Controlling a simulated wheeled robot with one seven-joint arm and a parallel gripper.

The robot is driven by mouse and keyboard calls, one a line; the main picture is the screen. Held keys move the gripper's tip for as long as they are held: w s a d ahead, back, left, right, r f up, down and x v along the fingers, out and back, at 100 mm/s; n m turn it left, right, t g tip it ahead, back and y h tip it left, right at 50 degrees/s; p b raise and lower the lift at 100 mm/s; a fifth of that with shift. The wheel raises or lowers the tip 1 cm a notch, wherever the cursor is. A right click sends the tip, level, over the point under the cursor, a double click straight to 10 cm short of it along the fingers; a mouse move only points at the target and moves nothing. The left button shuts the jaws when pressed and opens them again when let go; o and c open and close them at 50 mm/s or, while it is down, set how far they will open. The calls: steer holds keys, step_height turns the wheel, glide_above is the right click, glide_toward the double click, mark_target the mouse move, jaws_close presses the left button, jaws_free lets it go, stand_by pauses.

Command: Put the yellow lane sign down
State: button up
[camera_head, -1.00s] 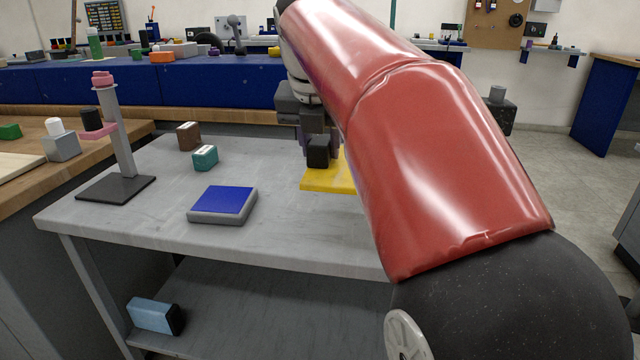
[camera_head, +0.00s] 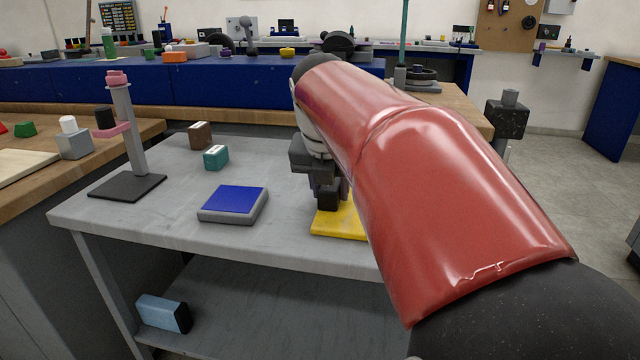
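The yellow lane sign (camera_head: 336,224) shows as a flat yellow plate low over the right part of the grey cart top (camera_head: 290,238). A dark block (camera_head: 328,199) stands on the plate. My gripper (camera_head: 327,187) points down, with its fingers at this block, and appears shut on it. My red arm hides the right part of the sign. I cannot tell for sure whether the plate touches the cart top or hangs just above it.
A blue-topped grey pad (camera_head: 233,204) lies left of the sign. A teal block (camera_head: 216,157), a brown block (camera_head: 200,135) and a grey stand (camera_head: 128,150) are farther left. The cart top between pad and sign is clear. A light-blue box (camera_head: 163,313) is on the lower shelf.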

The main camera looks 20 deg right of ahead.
steer(key=o, duration=0.3)
steer(key=shift+o, duration=0.2)
steer(key=v, duration=1.2)
